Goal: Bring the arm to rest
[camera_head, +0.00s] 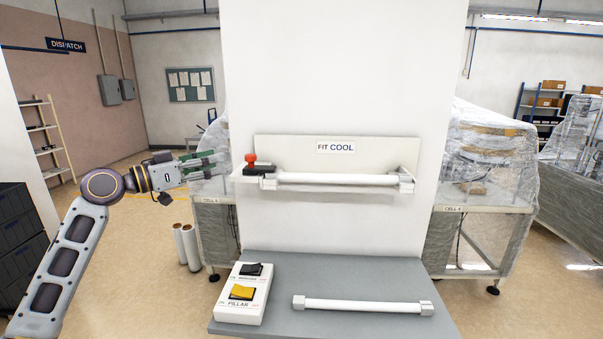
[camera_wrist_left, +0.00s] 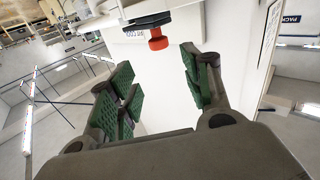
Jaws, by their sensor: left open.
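My left arm comes in from the left in the head view, with its forearm level. My left gripper (camera_head: 212,162) is open and empty, just left of the white pillar and the shelf on it. In the left wrist view its green-padded fingers (camera_wrist_left: 158,90) stand wide apart with nothing between them. A red knob on a black base (camera_head: 251,159) sits at the left end of the shelf, a little right of the fingertips. The red knob also shows beyond the fingers in the left wrist view (camera_wrist_left: 158,40). My right gripper is in neither view.
The shelf labelled FIT COOL (camera_head: 336,179) holds a white tube. Below, a grey ledge (camera_head: 375,274) carries a switch box (camera_head: 241,306) with a black and a yellow rocker, and a second white tube (camera_head: 362,307). Wrapped machines (camera_head: 490,165) stand behind.

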